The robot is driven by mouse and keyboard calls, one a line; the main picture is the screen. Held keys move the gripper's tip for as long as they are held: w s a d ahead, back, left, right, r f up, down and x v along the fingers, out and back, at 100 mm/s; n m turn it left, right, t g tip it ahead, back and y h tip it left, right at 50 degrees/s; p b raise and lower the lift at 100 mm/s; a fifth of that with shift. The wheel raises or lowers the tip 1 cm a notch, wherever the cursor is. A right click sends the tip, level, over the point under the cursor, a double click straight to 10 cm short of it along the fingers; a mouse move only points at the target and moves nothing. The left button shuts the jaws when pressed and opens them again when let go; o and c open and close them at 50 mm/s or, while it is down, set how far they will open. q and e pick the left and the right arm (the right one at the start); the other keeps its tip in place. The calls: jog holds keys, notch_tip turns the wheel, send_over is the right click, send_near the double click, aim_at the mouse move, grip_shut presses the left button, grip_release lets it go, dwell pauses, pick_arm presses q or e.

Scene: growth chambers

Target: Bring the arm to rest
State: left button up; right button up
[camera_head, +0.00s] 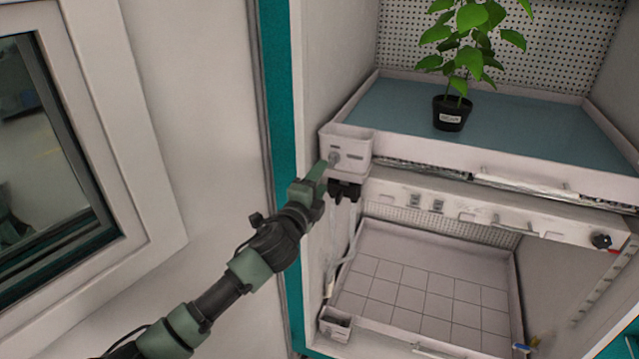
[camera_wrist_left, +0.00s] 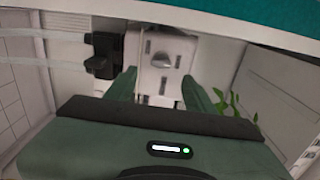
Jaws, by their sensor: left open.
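My left gripper (camera_head: 325,168) is at the left front corner of the upper shelf, in front of a small white box (camera_head: 356,158) with slots and a round knob. In the left wrist view its two green fingers stand apart (camera_wrist_left: 161,84), with the white box (camera_wrist_left: 175,50) showing between and beyond them. I cannot tell whether the fingers touch the box. Nothing is seen held. My left arm reaches in from the lower left in the head view. My right gripper is not in view.
A potted plant (camera_head: 450,113) stands on the blue-lined upper tray (camera_head: 385,95). A lower tray (camera_head: 425,290) with a grid floor is below. A black fitting (camera_head: 345,190) sits under the white box. The open chamber door (camera_head: 165,150) with its window is at left.

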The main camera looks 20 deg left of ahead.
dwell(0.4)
pick_arm(q)
jog(key=s+a+f+n+g+b, duration=0.1)
jog(key=s+f+n+g, duration=0.35)
jog(key=f, duration=1.15)
jog(key=s+a+f+n+g+y+b, duration=0.15)
jog(key=s+f, duration=0.65)
jog(key=f, duration=0.8)
jog(key=s+a+f+n+g+h, duration=0.1)
jog(key=s+a+f+n+g, duration=0.35)
jog(key=f, duration=1.15)
jog(key=s+d+f+n+g, duration=0.1)
jog(key=s+d+f, duration=0.1)
jog(key=s+f, duration=0.7)
jog(key=s+d+f+n+g, duration=0.15)
jog(key=s+f, duration=0.45)
jog(key=s, duration=0.7)
jog(key=s+d+f+n+g+b, duration=0.1)
jog(key=s+f+g, duration=0.1)
jog(key=s, duration=0.9)
jog(key=s+d+f+n+g, duration=0.2)
jog(key=s+f, duration=0.3)
jog(key=s, duration=0.7)
jog(key=shift+s+b, duration=0.2)
jog(key=shift+b, duration=0.15)
